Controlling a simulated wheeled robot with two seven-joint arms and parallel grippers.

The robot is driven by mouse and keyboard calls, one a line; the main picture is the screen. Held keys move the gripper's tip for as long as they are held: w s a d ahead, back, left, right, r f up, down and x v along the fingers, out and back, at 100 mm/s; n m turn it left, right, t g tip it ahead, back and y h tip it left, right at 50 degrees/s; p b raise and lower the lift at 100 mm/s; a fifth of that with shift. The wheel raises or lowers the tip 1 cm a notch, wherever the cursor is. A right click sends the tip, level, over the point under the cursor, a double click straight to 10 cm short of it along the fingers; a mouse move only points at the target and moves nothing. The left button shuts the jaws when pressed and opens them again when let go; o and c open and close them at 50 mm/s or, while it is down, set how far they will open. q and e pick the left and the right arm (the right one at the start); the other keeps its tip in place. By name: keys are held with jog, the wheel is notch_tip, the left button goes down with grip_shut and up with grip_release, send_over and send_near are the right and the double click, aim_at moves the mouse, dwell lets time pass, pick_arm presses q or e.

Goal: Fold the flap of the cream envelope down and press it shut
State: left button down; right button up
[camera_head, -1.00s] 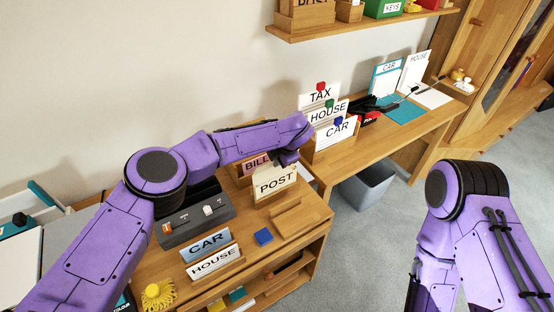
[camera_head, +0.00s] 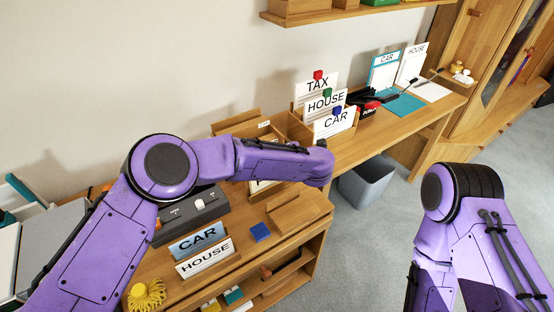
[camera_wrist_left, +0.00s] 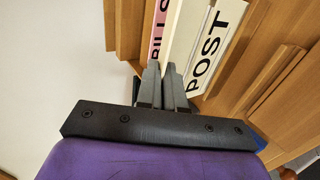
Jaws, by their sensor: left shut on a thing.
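My left gripper (camera_wrist_left: 162,72) shows in the left wrist view with its two fingers close together, at the lower end of a plain cream card or envelope (camera_wrist_left: 187,35). It appears shut on this cream piece, though the contact is partly hidden. The piece stands between a pink BILLS card (camera_wrist_left: 158,32) and a cream POST card (camera_wrist_left: 213,45). I cannot make out a flap. In the head view my left forearm hides the gripper and most of these cards. My right gripper is out of view.
TAX, HOUSE and CAR cards (camera_head: 334,122) stand in a holder behind. A grey bin (camera_head: 366,184) stands on the floor. Open floor lies between the desk and my right arm.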

pick_arm(q)
jog(key=shift+f, duration=0.1)
dwell(0.3)
jog(key=c, duration=1.3)
grip_release()
jog(key=shift+c, duration=0.2)
jog(key=b+v, duration=0.2)
jog(key=v, duration=0.8)
jog(key=shift+s, duration=0.15)
jog(key=shift+d, duration=0.1)
